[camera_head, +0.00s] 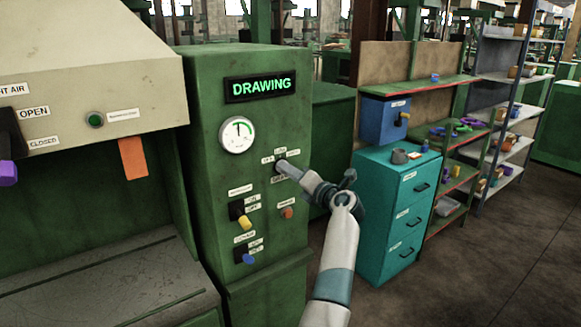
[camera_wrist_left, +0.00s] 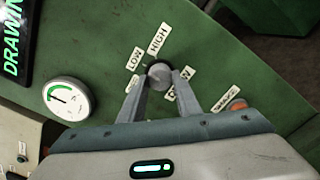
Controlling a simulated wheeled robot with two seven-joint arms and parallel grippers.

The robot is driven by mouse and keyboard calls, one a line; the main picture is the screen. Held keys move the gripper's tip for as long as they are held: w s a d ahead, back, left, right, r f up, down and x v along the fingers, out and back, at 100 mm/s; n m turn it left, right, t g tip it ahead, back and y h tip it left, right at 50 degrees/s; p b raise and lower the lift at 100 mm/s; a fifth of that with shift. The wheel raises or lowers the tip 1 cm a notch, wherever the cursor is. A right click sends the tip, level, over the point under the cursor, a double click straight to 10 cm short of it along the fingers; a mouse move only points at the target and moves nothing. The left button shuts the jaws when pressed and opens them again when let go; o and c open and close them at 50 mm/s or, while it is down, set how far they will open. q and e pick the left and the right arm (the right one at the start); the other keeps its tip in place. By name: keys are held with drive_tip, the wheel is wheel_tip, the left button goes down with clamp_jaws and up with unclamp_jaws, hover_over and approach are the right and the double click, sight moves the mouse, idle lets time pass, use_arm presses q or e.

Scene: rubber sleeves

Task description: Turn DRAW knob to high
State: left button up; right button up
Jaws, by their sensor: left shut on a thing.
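The DRAW knob (camera_wrist_left: 160,75) is a small grey round knob on the front of a green machine cabinet. LOW and HIGH labels sit beyond it in the left wrist view, and a partly covered DRAW label is beside it. My left gripper (camera_head: 282,168) reaches the panel in the head view. In the left wrist view its two fingers (camera_wrist_left: 159,88) are closed on either side of the knob. The fingers hide part of the knob and labels, so I cannot tell clearly which label it points to.
A lit display (camera_head: 261,86) reads DRAWING above a round gauge (camera_head: 237,135). A yellow-tipped switch (camera_head: 244,222), a blue-tipped switch (camera_head: 248,258) and an orange-red button (camera_head: 287,212) sit below the knob. A teal drawer cabinet (camera_head: 391,225) stands to the right.

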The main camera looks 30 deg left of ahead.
use_arm(q)
drive_tip(key=shift+r+m+p, duration=0.1)
drive_tip(key=shift+m+p, duration=3.35)
drive_tip(key=shift+m, duration=0.55)
drive_tip(key=o, duration=1.1)
drive_tip(key=shift+c, duration=0.2)
drive_tip(key=shift+d, duration=0.1)
